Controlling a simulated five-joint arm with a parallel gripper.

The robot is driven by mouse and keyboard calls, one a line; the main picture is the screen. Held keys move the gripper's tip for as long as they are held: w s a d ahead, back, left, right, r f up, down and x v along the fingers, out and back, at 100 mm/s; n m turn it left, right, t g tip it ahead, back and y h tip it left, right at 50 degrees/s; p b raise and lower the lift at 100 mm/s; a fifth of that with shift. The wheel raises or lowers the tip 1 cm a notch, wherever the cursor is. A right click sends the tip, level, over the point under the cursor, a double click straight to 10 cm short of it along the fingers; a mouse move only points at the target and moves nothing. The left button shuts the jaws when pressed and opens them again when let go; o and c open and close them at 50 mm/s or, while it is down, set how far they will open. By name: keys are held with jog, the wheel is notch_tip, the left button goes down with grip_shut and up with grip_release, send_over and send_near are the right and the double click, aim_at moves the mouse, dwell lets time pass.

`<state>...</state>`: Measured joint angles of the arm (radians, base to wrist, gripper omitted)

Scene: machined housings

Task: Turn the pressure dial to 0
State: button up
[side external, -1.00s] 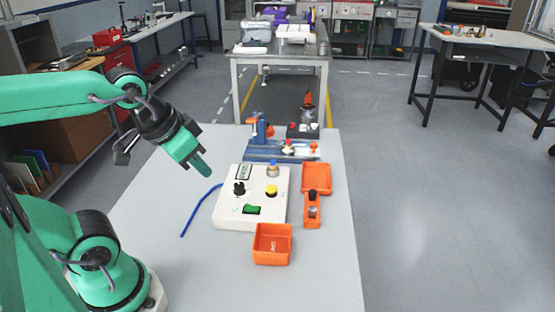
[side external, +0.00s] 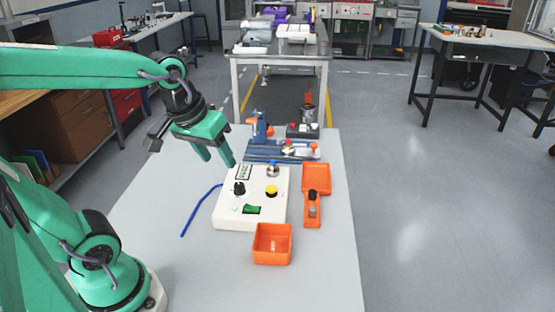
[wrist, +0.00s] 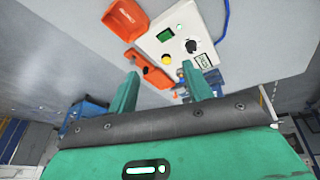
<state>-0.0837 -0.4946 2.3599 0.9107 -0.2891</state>
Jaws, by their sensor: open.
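The white control box (side external: 228,212) lies on the grey table. A black knob (side external: 239,188) stands at its left, apparently the pressure dial; its setting is too small to read. A dark-framed label (side external: 243,172) is behind the knob, and a blue-topped metal knob (side external: 272,169) is at the back right. My gripper (side external: 219,161) is open and empty, above and behind-left of the box, apart from the knob. In the wrist view the black knob (wrist: 191,45) shows beyond the finger at the right.
A yellow button (side external: 271,191) and a green switch (side external: 251,209) share the box top. An orange bin (side external: 272,258) is in front; an orange tray (side external: 316,178) is right. A blue fixture (side external: 265,150) stands behind. A blue cable (side external: 190,222) lies left.

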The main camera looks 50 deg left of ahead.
jog(key=w+a+f+n+g, duration=0.2)
jog(key=w+a+f+n, duration=0.25)
jog(key=w+n, duration=0.25)
jog(key=n+g, duration=0.2)
jog(key=n, duration=0.4)
send_over(239, 184)
notch_tip(239, 184, down, 6)
jog(key=shift+a+f, duration=0.1)
jog(key=shift+f, duration=0.1)
jog(key=shift+f, duration=0.1)
jog(key=shift+f, duration=3.8)
jog(key=shift+m, duration=0.3)
jog(key=c, duration=1)
